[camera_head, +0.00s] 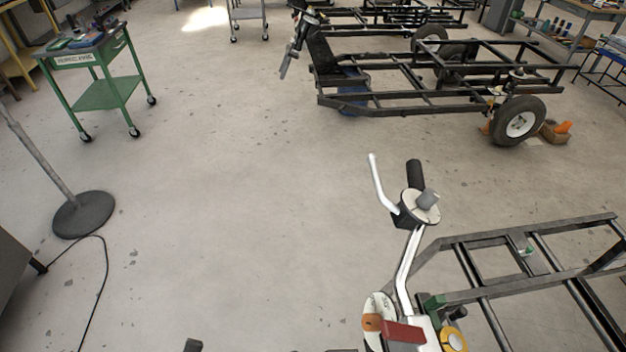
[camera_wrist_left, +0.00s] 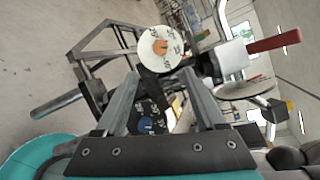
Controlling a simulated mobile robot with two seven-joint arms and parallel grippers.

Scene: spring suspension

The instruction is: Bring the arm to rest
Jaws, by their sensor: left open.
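My left gripper (camera_wrist_left: 163,84) shows in the left wrist view, with its two grey fingers spread apart. I see nothing held between them. Beyond the fingertips is a white disc with an orange centre (camera_wrist_left: 160,48), and a red handle (camera_wrist_left: 275,43) is at the upper right. In the head view, a small dark piece at the bottom edge is too cut off to identify. My right gripper is in neither view.
A steering column (camera_head: 408,270) with a white lever and a dark frame (camera_head: 480,270) stand at lower right. Another wheeled frame (camera_head: 430,85) is behind. A green cart (camera_head: 104,92) and a stand base (camera_head: 84,214) are left. The middle floor is clear.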

